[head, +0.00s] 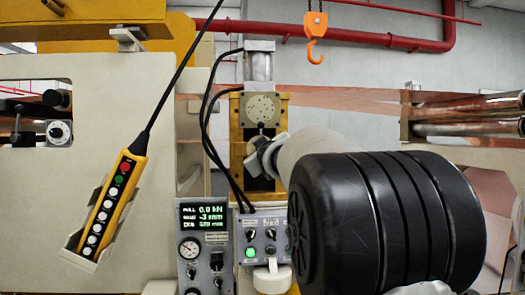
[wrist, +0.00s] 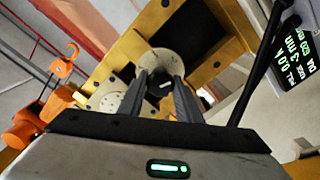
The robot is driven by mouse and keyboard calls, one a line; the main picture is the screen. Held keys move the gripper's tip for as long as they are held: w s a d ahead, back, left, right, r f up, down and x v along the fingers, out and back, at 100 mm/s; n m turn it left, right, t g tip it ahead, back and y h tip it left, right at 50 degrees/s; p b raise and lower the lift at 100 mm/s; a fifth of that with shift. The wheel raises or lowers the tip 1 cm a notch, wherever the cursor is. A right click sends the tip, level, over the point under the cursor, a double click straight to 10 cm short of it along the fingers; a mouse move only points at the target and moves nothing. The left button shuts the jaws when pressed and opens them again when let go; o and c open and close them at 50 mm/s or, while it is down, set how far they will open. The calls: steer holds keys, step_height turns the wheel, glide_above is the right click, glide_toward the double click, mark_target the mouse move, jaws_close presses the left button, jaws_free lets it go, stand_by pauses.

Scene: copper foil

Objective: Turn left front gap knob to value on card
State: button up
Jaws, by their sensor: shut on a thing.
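My gripper (head: 262,157) is in front of the yellow frame in the middle of the head view, partly hidden behind my arm. In the wrist view my gripper (wrist: 161,84) has its two fingers on either side of a small dark knob (wrist: 165,86) with a pale mark, and is shut on it. A round grey plate (wrist: 170,63) lies behind the knob. The knob's scale and setting cannot be read. Another white dial with a dark knob (head: 57,132) is at the far left of the head view, apart from my gripper. I cannot make out a card.
A yellow pendant control (head: 112,203) hangs at left on a black cable. A display (head: 203,214) shows green figures, above a gauge (head: 190,249). A button box (head: 264,236) stands below the frame. An orange hook (head: 315,38) hangs above. Copper foil (head: 360,101) runs behind.

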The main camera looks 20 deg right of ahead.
steer(key=m, duration=0.4)
steer(key=shift+f+m, duration=0.1)
steer(key=shift+m, duration=1.7)
steer(key=o, duration=1)
steer(key=shift+s, duration=0.1)
